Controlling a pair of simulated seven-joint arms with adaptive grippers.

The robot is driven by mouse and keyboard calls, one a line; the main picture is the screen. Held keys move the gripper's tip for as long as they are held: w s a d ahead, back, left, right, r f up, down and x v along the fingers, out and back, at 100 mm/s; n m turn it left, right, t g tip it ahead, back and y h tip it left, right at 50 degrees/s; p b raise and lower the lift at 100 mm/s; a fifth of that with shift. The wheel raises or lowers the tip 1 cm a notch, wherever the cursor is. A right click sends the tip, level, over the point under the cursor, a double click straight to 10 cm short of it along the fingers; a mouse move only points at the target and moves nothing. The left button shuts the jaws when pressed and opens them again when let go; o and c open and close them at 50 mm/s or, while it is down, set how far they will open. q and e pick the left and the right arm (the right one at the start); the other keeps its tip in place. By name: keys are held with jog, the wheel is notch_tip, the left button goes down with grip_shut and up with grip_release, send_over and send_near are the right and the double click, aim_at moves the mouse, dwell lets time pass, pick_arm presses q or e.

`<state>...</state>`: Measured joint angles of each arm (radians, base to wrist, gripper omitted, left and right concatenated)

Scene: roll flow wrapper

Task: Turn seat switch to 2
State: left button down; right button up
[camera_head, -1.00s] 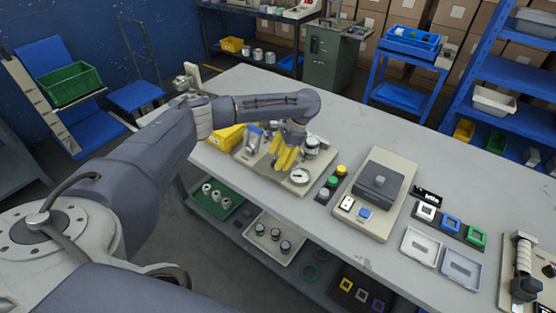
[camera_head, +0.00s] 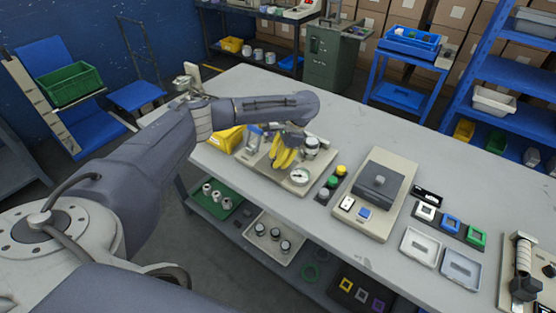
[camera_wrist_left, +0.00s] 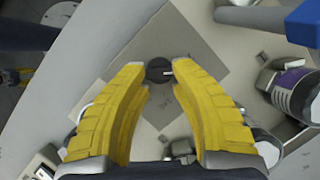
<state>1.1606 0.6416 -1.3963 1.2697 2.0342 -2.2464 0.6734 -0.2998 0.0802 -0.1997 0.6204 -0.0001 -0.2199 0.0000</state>
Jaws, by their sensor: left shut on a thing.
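The seat switch is a small dark round knob with a light pointer mark (camera_wrist_left: 158,70), on a grey square plate in the left wrist view. The pointer mark lies toward the right there. My left gripper (camera_head: 279,165) has yellow fingers pointing down at the beige panel (camera_head: 298,188) in the head view. The fingers hide the knob in the head view. I cannot read any position numbers. My right gripper is not in view.
On the panel, a round gauge (camera_head: 299,176) and a dark-and-silver cylinder (camera_head: 311,147) stand close right of the fingers. A yellow bin (camera_head: 226,138) is left of it. Coloured buttons (camera_head: 333,182) and a grey device (camera_head: 379,187) are farther right.

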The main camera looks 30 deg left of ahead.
pick_arm(q)
jog(key=shift+s+f+m+t+y, duration=0.15)
jog(key=shift+m+t+y, duration=0.3)
jog(key=shift+m, duration=1.25)
jog(key=c, duration=1.1)
grip_release()
jog(key=v, duration=1.2)
